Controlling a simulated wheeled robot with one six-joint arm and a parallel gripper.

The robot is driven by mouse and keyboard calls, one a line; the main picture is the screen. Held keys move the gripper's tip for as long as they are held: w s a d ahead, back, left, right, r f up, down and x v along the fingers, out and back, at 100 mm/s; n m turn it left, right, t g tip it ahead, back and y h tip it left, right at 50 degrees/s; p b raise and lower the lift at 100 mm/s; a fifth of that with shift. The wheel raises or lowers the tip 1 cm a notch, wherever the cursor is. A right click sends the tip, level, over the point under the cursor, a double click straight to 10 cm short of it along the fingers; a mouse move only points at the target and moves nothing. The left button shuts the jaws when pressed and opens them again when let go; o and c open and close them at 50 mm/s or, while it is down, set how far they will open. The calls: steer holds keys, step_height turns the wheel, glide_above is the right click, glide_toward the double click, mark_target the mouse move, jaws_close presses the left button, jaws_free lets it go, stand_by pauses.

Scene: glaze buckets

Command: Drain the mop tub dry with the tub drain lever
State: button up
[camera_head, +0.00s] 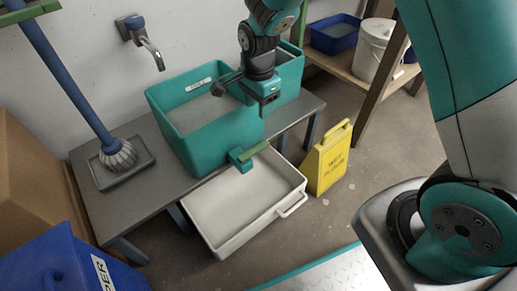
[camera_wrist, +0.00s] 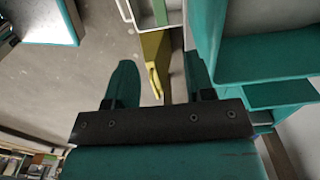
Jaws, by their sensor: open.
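The mop tub (camera_head: 185,133) is a teal box with a small white label, standing on a grey bench. A grey surface that looks like liquid shows inside it. The drain lever (camera_head: 254,151) is a green bar on a teal outlet block (camera_head: 240,160) low on the tub's front, sticking out to the right. In the wrist view, a green strip that may be the lever (camera_wrist: 160,13) shows at the top. My gripper (camera_head: 266,103) is by the tub's right end, above and behind the lever. Its fingers (camera_wrist: 160,80) are apart with nothing held between them.
A white tray (camera_head: 219,240) lies below the outlet. A second teal tub (camera_head: 291,72) stands behind my gripper. A yellow wet-floor sign (camera_head: 328,160) stands to the right. A blue bin (camera_head: 60,262) is front left.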

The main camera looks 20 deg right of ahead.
mark_target(259, 146)
step_height(259, 146, down, 15)
steer(key=b, duration=0.6)
steer(key=shift+f, duration=0.2)
jaws_close()
